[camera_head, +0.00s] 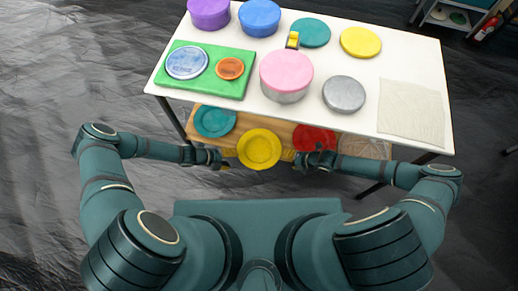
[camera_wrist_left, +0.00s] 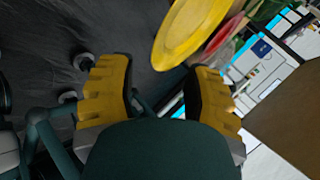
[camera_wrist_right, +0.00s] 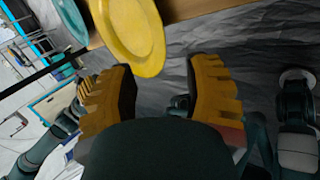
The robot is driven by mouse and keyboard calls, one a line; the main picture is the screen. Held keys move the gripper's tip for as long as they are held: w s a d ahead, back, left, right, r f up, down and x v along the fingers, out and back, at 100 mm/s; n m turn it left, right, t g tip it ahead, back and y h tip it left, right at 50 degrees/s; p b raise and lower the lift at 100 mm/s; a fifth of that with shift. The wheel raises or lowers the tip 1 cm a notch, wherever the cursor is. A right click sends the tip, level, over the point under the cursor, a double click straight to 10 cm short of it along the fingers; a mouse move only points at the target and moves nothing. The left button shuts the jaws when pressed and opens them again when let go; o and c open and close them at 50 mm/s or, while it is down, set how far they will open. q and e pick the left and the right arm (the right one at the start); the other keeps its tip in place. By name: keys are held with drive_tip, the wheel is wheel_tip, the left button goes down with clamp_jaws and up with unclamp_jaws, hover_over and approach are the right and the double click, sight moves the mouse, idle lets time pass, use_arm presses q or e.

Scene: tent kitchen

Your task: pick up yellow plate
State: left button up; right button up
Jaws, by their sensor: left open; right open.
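The yellow plate (camera_head: 260,148) is round with a raised rim. It appears at the front of the wooden lower shelf, between a teal plate and a red plate. My left gripper (camera_head: 226,160) is just left of it, and my right gripper (camera_head: 295,160) is just right of it. In the left wrist view the plate (camera_wrist_left: 188,32) lies beyond the open, empty fingers (camera_wrist_left: 158,88). In the right wrist view the plate (camera_wrist_right: 130,35) is also beyond open, empty fingers (camera_wrist_right: 160,88). Neither gripper visibly touches it.
The wooden shelf (camera_head: 178,112) also holds a teal plate (camera_head: 214,121), a red plate (camera_head: 313,138) and a clear dish (camera_head: 363,147). The white tabletop (camera_head: 408,62) overhangs it, bearing a pink-lidded pot (camera_head: 287,72), a green board (camera_head: 205,88) and several round lids.

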sight(244, 160)
use_arm(q)
drive_tip(key=x, duration=0.8)
drive_tip(key=shift+d+f, duration=0.15)
drive_tip(key=shift+f, duration=0.05)
use_arm(e)
drive_tip(key=x, duration=0.8)
drive_tip(key=shift+a+f, duration=0.1)
drive_tip(key=shift+f, duration=0.05)
use_arm(q)
clamp_jaws()
use_arm(e)
clamp_jaws()
